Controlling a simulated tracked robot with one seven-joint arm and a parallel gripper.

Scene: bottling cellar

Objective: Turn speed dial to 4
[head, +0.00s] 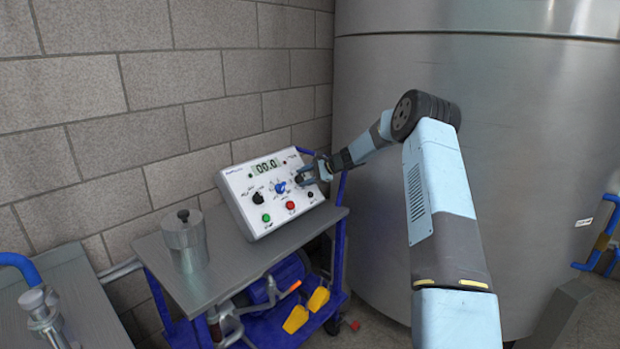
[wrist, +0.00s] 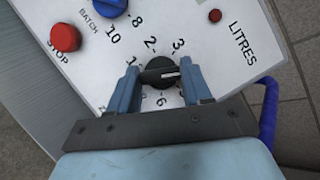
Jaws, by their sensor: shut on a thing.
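The speed dial (wrist: 158,76) is a round black knob with a light pointer line, on the white face of the control box (head: 245,190). My gripper (wrist: 164,73) is shut on the dial, with one finger on each side of it, in the wrist view. The pointer line points to the right, toward the right finger, between the 3 and the partly covered 5. The mark there is hidden behind the finger. The 1, 2, 3 and 6 show around the dial. In the head view my gripper (head: 309,176) is at the box's right side and mostly covers the dial.
A blue BATCH knob (wrist: 106,4) and a red STOP button (wrist: 65,37) sit close by on the panel. The display (head: 267,165) reads 00.0. A metal canister (head: 184,240) stands on the trolley (head: 225,262). A large steel tank (head: 500,130) stands close on the right.

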